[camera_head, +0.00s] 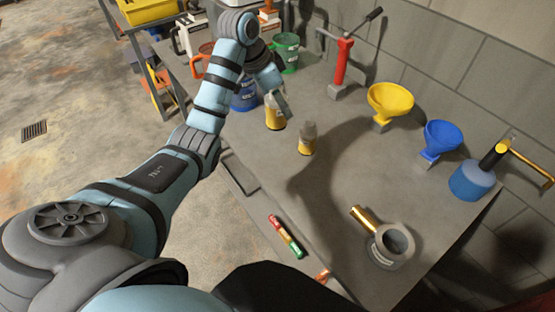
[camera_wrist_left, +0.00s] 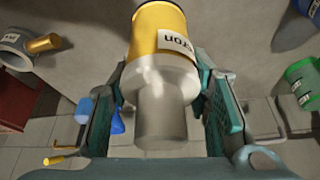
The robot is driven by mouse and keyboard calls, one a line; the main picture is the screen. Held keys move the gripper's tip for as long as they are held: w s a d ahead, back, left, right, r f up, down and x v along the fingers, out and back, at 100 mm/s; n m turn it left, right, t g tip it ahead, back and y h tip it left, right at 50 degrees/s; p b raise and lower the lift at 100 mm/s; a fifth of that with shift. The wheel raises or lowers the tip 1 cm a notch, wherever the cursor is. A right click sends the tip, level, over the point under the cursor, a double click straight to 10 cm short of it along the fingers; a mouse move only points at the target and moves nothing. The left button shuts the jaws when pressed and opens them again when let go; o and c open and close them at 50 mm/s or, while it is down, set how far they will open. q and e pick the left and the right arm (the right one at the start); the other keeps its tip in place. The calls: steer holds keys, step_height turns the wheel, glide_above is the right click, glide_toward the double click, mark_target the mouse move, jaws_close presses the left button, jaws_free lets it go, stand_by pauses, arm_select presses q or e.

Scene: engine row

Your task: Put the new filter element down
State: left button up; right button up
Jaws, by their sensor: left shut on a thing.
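My left gripper (camera_head: 275,97) is shut on a yellow canister with a grey-white narrower top (camera_head: 275,118). In the left wrist view the gripper (camera_wrist_left: 160,85) has its fingers on either side of the canister's grey part (camera_wrist_left: 162,110), with the labelled yellow body (camera_wrist_left: 158,25) beyond. The canister looks upright at the bench (camera_head: 265,170); I cannot tell whether it touches. A similar canister (camera_head: 306,140) stands free beside it. A gold cylinder (camera_head: 363,217) lies by a grey ring-shaped holder (camera_head: 393,245). I cannot tell which is the new filter element. My right gripper is not in view.
Blue (camera_head: 244,95) and green (camera_head: 286,53) containers are near the gripper. Mid-bench is clear.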

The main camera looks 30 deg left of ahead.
arm_select(q)
step_height(320, 180, down, 18)
steer(key=shift+r, duration=0.1)
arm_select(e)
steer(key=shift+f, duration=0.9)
arm_select(q)
steer(key=shift+a, duration=0.1)
steer(key=o, duration=1.3)
steer(key=p+v, duration=0.1)
steer(key=v, duration=1.1)
steer(key=shift+r, duration=0.1)
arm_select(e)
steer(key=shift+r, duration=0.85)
